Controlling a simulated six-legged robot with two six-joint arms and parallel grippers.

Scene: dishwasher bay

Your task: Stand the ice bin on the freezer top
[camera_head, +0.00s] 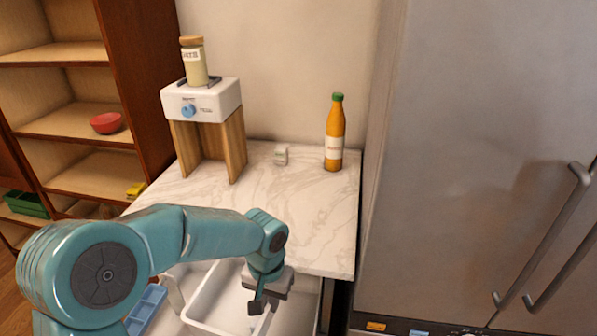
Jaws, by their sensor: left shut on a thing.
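A white open-topped bin (208,292), which looks like the ice bin, is at the bottom of the view in front of the counter, cut off by the lower edge. My left gripper (258,303) points down at its right side and is shut on its wall; the arm and fingers hide part of the bin. The pale marble top (290,215) above it may be the freezer top; the picture does not settle this. My right gripper is not in view.
The front middle is clear. A blue tray (147,308) lies left of the bin. A tall grey fridge (470,150) bounds the right.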

